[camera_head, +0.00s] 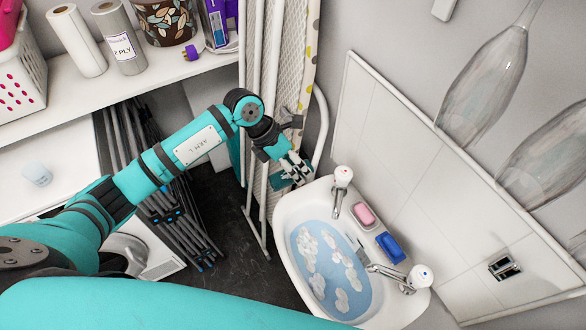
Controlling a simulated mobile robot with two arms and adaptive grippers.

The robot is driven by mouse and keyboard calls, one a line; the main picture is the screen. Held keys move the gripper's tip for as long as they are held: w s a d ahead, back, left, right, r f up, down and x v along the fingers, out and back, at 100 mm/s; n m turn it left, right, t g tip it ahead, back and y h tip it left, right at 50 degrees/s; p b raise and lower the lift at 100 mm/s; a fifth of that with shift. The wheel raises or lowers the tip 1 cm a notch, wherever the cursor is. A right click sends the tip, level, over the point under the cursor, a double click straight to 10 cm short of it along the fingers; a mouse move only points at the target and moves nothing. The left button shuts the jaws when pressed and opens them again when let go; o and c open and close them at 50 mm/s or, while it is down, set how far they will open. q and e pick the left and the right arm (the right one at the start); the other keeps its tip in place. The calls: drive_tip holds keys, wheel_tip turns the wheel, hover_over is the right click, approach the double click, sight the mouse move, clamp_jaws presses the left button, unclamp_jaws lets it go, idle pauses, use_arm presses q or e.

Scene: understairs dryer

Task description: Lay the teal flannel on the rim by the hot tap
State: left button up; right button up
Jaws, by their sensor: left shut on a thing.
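The washbasin (281,229) is white and holds blue water with white foam patches. The tap with a reddish mark on its white top (342,177) stands at its upper corner, on the rim. The other tap, with a blue mark (420,277), stands at the lower right. My left gripper (294,170) is just left of the reddish-marked tap, by the basin's upper left edge. It is shut on a small teal cloth (279,183), the flannel, mostly hidden by the fingers. I cannot tell whether the cloth touches the rim. My right gripper is not in view.
A pink soap (363,214) and a blue item (390,247) lie on the rim between the taps. An ironing board (283,50) stands behind my left gripper, and a folded rack (170,205) leans left of it. A shelf (130,82) holds rolls and a basket.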

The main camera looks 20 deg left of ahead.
use_arm(q)
drive_tip(key=b, duration=0.4)
hover_over(315, 191)
drive_tip(key=a, duration=0.2)
wheel_tip(315, 191, down, 5)
drive_tip(key=shift+d+r, duration=0.15)
drive_tip(key=shift+r, duration=0.05)
drive_tip(key=shift+s+f+b, duration=0.1)
drive_tip(key=shift+f+b, duration=1.85)
drive_tip(key=shift+f, duration=0.4)
drive_tip(key=shift+f, duration=0.3)
drive_tip(key=o, duration=1.2)
drive_tip(key=shift+c, duration=0.2)
drive_tip(key=v, duration=1.2)
